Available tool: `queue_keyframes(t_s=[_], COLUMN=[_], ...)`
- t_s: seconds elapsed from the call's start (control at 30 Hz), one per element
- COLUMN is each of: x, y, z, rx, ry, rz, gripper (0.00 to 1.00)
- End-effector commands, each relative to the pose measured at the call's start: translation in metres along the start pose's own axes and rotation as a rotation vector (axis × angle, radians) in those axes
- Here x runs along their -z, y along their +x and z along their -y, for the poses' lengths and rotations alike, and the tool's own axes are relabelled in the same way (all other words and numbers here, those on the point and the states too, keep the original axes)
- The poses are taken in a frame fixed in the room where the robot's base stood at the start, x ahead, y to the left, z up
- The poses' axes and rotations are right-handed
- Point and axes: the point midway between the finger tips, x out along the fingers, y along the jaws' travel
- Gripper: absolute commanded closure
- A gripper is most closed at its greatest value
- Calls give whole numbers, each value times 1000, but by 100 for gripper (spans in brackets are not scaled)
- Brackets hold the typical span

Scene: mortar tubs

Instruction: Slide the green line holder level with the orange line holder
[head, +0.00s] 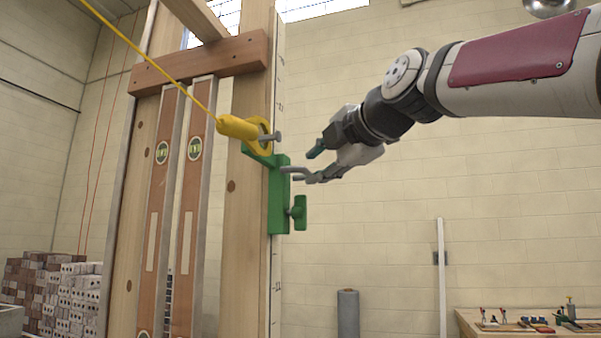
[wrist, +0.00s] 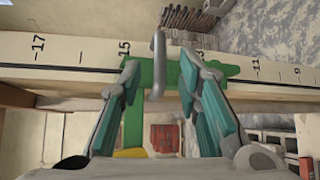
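The green line holder (head: 279,200) is on the edge of an upright wooden post marked with a scale, with a green knob (head: 299,213) on its right side. A yellow line block (head: 240,127) with a taut yellow line sits at its top. My gripper (head: 311,166) is open just right of the holder. In the wrist view the green line holder (wrist: 172,76) lies ahead of my gripper (wrist: 158,78), near the 15 and 13 marks. A grey bent handle (wrist: 158,50) stands between the spread fingers, with gaps either side. I see no orange line holder.
Two long levels (head: 187,190) stand left of the post, under a wooden crosspiece (head: 200,62). A brick stack (head: 70,290) is at the lower left. A workbench with tools (head: 530,322) is at the lower right. The space right of the post is clear around my arm.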

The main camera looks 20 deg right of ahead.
Motion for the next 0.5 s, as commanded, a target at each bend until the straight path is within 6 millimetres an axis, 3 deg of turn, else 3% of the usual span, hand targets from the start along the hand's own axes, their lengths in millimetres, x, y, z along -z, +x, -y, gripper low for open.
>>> queue_keyframes(t_s=[0.23,0.5], x=[0,0], y=[39,52], z=[0,0], rx=[3,-1], ry=[0,-1], rz=[0,1], gripper=[69,69])
